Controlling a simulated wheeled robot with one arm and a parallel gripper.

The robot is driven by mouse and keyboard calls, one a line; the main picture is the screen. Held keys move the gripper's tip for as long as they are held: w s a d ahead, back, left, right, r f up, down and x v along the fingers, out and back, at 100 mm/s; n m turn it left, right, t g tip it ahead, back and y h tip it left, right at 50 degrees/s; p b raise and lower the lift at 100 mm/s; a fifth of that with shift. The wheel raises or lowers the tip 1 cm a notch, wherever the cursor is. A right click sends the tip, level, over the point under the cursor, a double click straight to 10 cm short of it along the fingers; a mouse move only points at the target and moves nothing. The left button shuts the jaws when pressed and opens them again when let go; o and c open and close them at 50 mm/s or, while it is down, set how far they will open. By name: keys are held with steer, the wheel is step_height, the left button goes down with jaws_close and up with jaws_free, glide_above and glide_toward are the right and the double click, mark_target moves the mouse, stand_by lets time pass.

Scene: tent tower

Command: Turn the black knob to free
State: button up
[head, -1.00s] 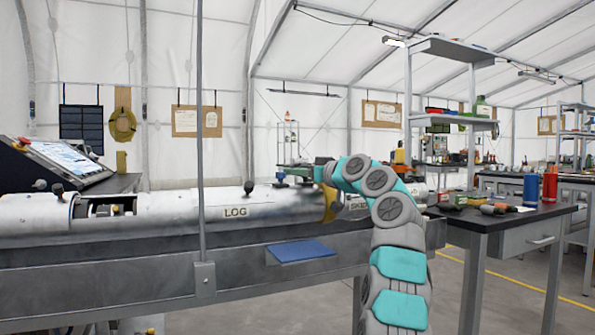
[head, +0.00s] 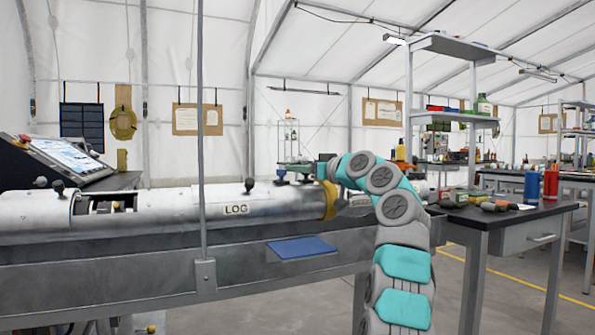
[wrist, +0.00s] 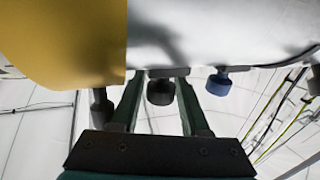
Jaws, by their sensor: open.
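In the wrist view a black knob (wrist: 160,92) hangs from the underside of the white tube as pictured, between the two fingers of my open gripper (wrist: 159,84). The fingers lie on either side of it; I cannot tell whether they touch it. A blue knob (wrist: 219,83) is just right of the right finger. Another dark knob (wrist: 102,106) is left of the left finger. In the head view my gripper (head: 305,168) is over the top of the tube (head: 285,203), near the yellow band (head: 330,200); the knob between its fingers is not clear there.
A blue knob (head: 281,176) and a black knob (head: 250,186) stand on the tube left of my gripper in the head view. A thin upright post (head: 201,130) stands before the tube. A console (head: 60,160) is at left, a dark table (head: 510,215) at right.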

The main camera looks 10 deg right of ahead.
steer(key=b+v, duration=0.2)
steer(key=v, duration=0.5)
steer(key=shift+w, duration=0.1)
steer(key=shift+o, duration=0.2)
